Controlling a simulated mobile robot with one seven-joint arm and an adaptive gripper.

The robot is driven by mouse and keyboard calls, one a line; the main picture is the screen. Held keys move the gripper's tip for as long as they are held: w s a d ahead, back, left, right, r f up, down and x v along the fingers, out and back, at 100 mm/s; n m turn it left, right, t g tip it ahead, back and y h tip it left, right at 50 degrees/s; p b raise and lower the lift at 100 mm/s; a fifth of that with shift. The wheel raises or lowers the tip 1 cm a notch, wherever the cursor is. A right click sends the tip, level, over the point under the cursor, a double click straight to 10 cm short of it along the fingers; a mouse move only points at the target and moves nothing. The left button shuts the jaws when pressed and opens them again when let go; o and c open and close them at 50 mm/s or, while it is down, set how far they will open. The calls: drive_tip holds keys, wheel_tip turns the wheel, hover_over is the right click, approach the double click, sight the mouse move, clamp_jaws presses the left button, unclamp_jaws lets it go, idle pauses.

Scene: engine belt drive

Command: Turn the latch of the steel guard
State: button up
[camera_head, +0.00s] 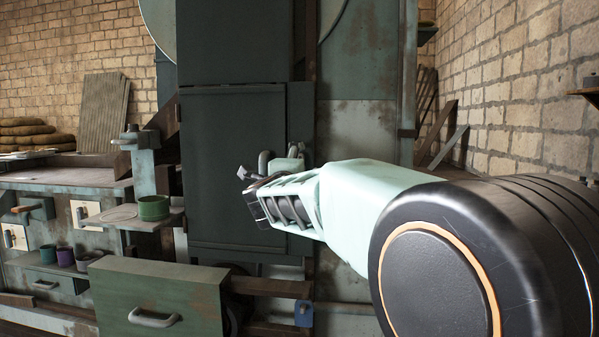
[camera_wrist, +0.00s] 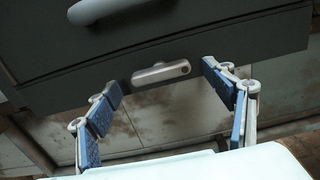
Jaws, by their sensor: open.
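The steel guard (camera_head: 235,140) is a tall dark green-grey panel in the middle of the head view. A small light metal bar, which looks like the latch (camera_wrist: 160,72), sits on a dark strip at the panel's edge, slightly tilted. My gripper (camera_head: 250,192) is in front of the guard's right side in the head view. In the wrist view my gripper (camera_wrist: 160,95) is open, with one blue-padded finger on each side of the bar. Neither finger visibly touches it. In the head view I cannot make out the bar.
A thick grey handle (camera_wrist: 108,9) on the panel is above the bar in the wrist view. In the head view, a green drawer front (camera_head: 160,305) juts out at lower left. A bench with a green cup (camera_head: 153,208) is left of the guard.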

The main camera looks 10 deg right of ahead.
drive_tip(key=v, duration=0.5)
drive_tip(key=shift+s+a, duration=0.1)
drive_tip(key=shift+s, duration=0.1)
